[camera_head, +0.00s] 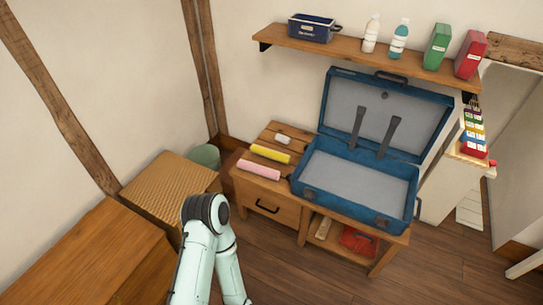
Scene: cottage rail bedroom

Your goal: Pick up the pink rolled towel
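The pink rolled towel (258,169) lies at the front left of a low wooden bench (255,192). A yellow rolled towel (270,154) lies just behind it, and a small white roll (283,139) lies farther back. The pink towel is fully visible and nothing touches it from above. One of my arms rises from the bottom edge, left of centre, with its bent joint in front of the bench. Neither of my grippers shows in the head view.
An open blue suitcase (310,192) stands on the bench, right of the towels. A wall shelf (345,47) above holds a blue box, bottles and cartons. A wicker chest (165,190) and a wooden cabinet (95,255) stand at left. Floor (440,265) is clear at lower right.

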